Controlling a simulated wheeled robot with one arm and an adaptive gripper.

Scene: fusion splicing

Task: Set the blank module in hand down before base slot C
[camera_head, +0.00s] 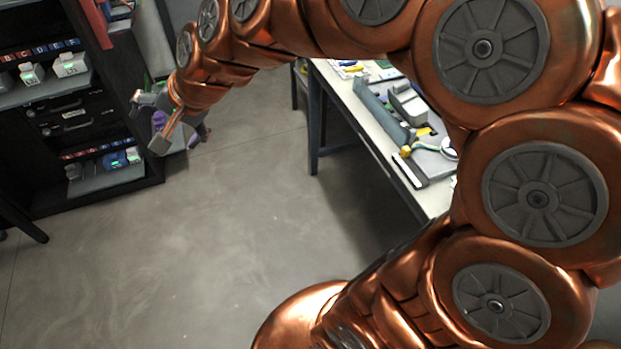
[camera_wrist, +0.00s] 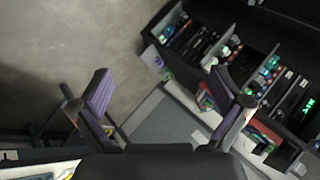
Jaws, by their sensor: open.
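My gripper (camera_head: 163,125) hangs in front of the right side of a dark shelf unit (camera_head: 150,160). In the wrist view its two purple-padded fingers are spread wide apart (camera_wrist: 162,92), and no module shows between them. I cannot read which label is slot C or tell which module is the blank one.
A higher shelf holds white modules (camera_head: 70,65) under lettered labels. Drawers (camera_head: 75,114) lie between the shelves. A workbench (camera_head: 365,125) with tools stands to the right. Grey floor (camera_head: 220,210) is clear between them. The wrist view shows a compartmented rack (camera_wrist: 230,60) and a grey panel (camera_wrist: 165,122).

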